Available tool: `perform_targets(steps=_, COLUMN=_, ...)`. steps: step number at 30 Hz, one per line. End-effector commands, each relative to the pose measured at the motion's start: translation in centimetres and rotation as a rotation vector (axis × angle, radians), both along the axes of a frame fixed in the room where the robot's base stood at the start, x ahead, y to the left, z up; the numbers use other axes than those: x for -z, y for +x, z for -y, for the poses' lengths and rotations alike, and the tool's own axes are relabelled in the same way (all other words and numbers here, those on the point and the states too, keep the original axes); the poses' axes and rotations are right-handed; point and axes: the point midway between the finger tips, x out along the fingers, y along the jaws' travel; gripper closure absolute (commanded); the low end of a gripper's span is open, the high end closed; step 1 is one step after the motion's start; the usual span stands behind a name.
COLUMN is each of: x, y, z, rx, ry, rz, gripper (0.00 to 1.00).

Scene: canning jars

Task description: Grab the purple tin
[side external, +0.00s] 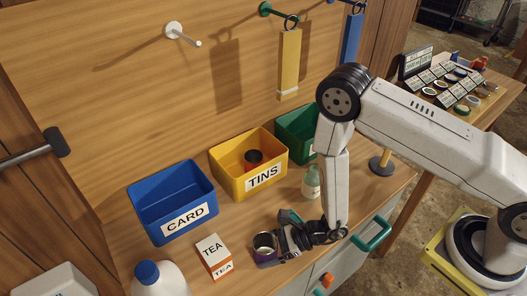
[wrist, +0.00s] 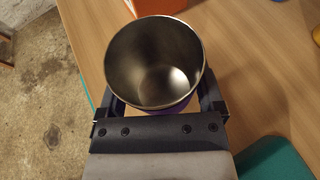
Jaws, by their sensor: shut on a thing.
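The purple tin (side external: 263,257) is open-topped with a bare metal inside. It is upright near the front edge of the wooden worktop. In the wrist view the tin (wrist: 155,62) fills the upper middle, its mouth facing the camera. A strip of its purple side shows below the rim. My gripper (side external: 272,242) is shut on the tin, with one finger on each side of it in the wrist view (wrist: 160,103). The tin's base is hidden in the wrist view, and I cannot tell if it touches the worktop.
A tea box (side external: 213,258), a white jug (side external: 160,283) and a pale bottle (side external: 311,184) stand nearby.

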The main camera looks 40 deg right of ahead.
Motion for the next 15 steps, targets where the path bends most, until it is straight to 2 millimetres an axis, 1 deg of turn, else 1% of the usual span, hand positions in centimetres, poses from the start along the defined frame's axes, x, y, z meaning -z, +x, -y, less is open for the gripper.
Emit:
perform_targets(steps=8, x=-0.2, y=0.0, z=0.0, rx=0.000, ry=0.001, rz=0.000, gripper=0.71)
perform_targets(steps=11, x=-0.6, y=0.0, z=0.0, rx=0.000, ry=0.000, rz=0.000, gripper=0.71)
perform_targets(steps=15, x=-1.5, y=0.1, z=0.0, rx=0.000, ry=0.000, rz=0.001, gripper=0.71)
